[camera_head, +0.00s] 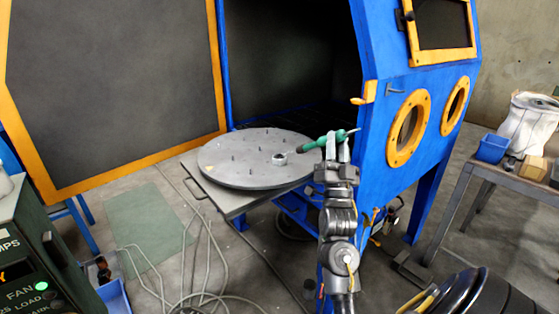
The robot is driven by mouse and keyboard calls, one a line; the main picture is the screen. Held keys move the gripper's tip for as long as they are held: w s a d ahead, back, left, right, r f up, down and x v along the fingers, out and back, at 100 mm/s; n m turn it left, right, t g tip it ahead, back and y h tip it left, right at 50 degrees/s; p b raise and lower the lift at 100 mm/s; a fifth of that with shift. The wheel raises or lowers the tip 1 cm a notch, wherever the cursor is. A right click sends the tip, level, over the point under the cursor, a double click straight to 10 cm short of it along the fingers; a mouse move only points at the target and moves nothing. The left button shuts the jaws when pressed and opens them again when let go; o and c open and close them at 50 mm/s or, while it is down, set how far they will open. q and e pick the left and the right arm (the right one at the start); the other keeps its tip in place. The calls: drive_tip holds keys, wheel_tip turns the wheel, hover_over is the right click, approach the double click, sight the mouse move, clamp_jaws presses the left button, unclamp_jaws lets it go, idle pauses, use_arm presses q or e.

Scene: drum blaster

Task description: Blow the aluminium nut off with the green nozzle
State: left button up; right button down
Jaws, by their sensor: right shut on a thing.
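The aluminium nut (279,159) is a small silvery ring lying on the round grey turntable (225,165), right of its middle. My right gripper (338,142) reaches up from the bottom and is shut on the green nozzle (316,142). The nozzle lies across the fingers, with one end to the left toward the nut and a thin metal end to the right. It is held near the turntable's right edge, apart from the nut in the picture. My left gripper is not in view.
The blue blasting cabinet (372,50) stands behind and right, its orange-edged door (110,80) open at left. Several short pegs stand on the turntable. A workbench (515,183) with a blue bin (492,148) is at right. Loose hoses (205,255) lie on the floor.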

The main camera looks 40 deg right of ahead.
sight(339, 132)
drive_tip(key=shift+r+p, duration=2.7)
drive_tip(key=shift+r, duration=0.4)
drive_tip(key=shift+f, duration=0.15)
